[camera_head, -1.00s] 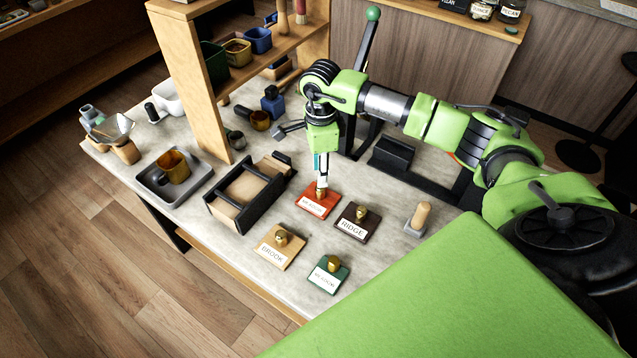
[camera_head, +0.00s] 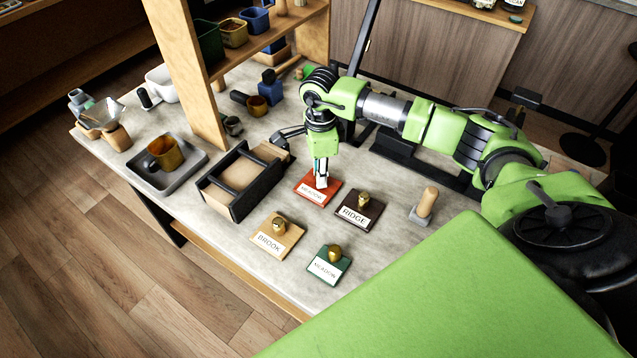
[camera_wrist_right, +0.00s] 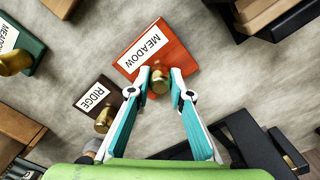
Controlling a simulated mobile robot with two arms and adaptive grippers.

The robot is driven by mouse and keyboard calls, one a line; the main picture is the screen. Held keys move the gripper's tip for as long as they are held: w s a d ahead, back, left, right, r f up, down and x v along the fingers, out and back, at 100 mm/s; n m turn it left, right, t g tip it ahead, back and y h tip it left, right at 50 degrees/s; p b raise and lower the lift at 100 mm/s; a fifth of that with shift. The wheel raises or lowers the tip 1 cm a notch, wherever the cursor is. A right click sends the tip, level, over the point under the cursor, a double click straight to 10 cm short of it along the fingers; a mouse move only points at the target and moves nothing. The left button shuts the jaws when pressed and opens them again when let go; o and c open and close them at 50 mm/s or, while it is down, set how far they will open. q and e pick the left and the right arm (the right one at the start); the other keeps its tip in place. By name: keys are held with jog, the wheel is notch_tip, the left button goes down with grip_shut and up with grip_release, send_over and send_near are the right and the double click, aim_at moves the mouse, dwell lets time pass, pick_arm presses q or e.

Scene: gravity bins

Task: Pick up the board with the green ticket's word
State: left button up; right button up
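A red-orange board (camera_head: 331,197) reading MEADOW lies flat on the counter; it also shows in the right wrist view (camera_wrist_right: 172,48). My right gripper (camera_head: 321,183) is down at this board. In the right wrist view its fingers (camera_wrist_right: 160,76) stand either side of the brass knob (camera_wrist_right: 159,84), apart, with a small gap at the right. A green board (camera_head: 343,272) also reads MEADOW. A dark brown board (camera_head: 371,222) reads RIDGE and a tan board (camera_head: 291,240) reads BROOK, each with a brass knob. I cannot make out a green ticket. My left gripper is out of view.
A black-sided wooden rack (camera_head: 232,209) stands left of the boards. A grey tray (camera_head: 191,178) holds a brass-coloured mug (camera_head: 166,155). A wooden-handled tool (camera_head: 426,203) stands right of the boards. A shelf post (camera_head: 185,75) rises behind. The counter's front strip is clear.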

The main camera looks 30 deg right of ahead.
jog(key=shift+r, duration=0.25)
grip_shut()
jog(key=shift+r+p, duration=0.55)
jog(key=shift+r, duration=0.15)
jog(key=shift+r, duration=0.1)
jog(key=shift+r+p, duration=1.4)
jog(key=shift+r, duration=1.05)
